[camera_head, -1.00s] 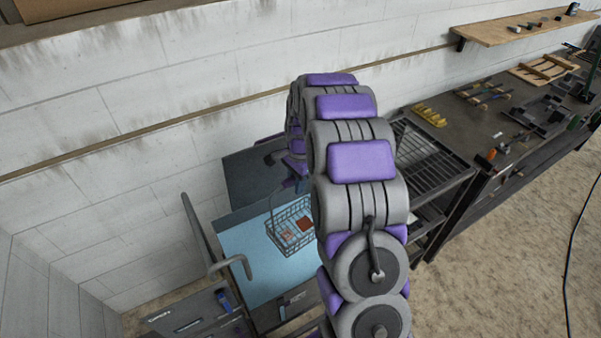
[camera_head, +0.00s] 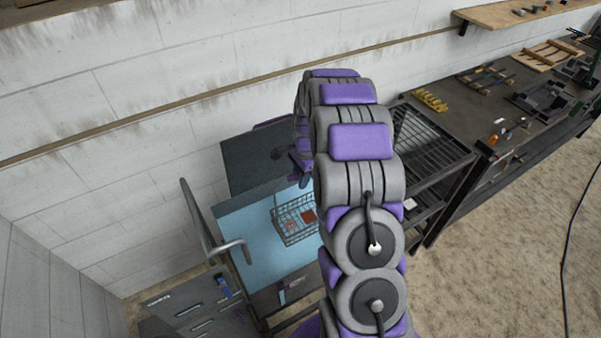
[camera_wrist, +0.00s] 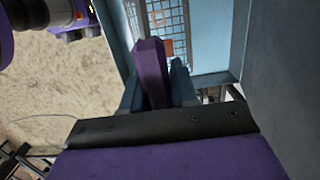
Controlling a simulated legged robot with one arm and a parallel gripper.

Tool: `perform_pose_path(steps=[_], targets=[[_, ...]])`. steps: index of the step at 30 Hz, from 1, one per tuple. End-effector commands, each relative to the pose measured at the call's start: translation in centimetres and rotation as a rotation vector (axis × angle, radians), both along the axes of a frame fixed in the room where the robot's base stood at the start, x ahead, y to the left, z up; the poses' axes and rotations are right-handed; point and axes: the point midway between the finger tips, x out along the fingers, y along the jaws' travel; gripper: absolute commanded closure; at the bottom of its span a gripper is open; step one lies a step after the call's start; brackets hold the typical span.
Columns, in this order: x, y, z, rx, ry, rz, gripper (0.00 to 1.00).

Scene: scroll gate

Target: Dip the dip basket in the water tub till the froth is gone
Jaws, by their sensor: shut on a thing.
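The dip basket (camera_head: 283,226) is a dark wire basket with a few reddish pieces inside, also seen at the top of the wrist view (camera_wrist: 181,18). It is over or in the light blue water tub (camera_head: 240,240); I cannot tell how deep it sits. My gripper (camera_head: 302,178) is above the tub's far right part, partly hidden by my arm. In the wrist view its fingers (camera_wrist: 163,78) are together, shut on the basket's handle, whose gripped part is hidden. Froth cannot be made out.
A grey bent rail (camera_head: 235,246) stands at the tub's left, above a dark cabinet (camera_head: 190,308). A dark panel (camera_head: 250,160) is behind the tub. A wire rack (camera_head: 425,140) and a long workbench (camera_head: 480,110) with tools lie right. The floor at right is mostly clear.

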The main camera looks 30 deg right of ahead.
Motion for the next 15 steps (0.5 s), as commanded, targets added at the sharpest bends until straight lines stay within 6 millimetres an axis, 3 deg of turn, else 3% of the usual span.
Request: perform_pose_path(steps=[15], targets=[[0.0,0.0,-5.0,0.000,0.000,0.001,1.00]])
